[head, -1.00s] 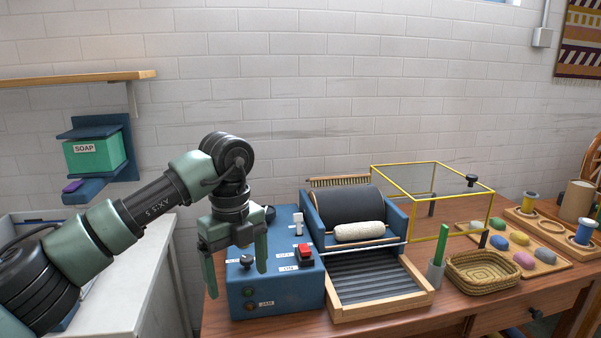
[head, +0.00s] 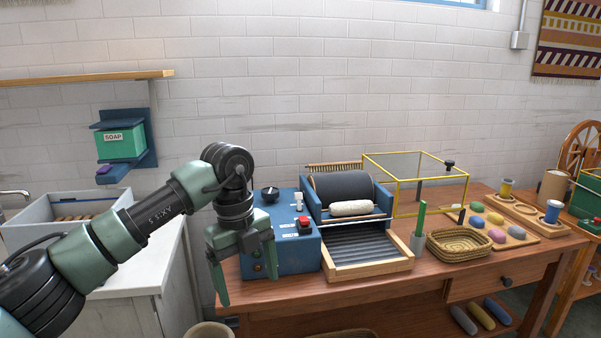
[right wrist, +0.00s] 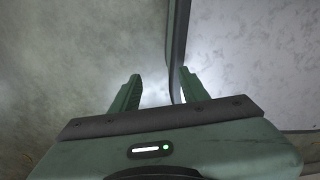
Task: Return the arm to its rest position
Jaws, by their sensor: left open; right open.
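My left arm comes in from the left in the head view, bent at a black joint. My left gripper (head: 246,277) points down with its two green fingers apart, empty, in front of the blue control box (head: 290,262) at the table's left end. It partly hides the box's front. My right gripper (right wrist: 157,92) shows only in the right wrist view, with its green fingers apart and nothing between them. Behind it are blurred grey surfaces that I cannot identify.
A drum machine (head: 343,187) with a white wool roll (head: 351,208) and ribbed tray stands right of the box. A yellow-edged clear cover (head: 415,180), a basket (head: 460,244) and a tray of coloured wool (head: 525,239) follow. A sink (head: 40,232) is at left.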

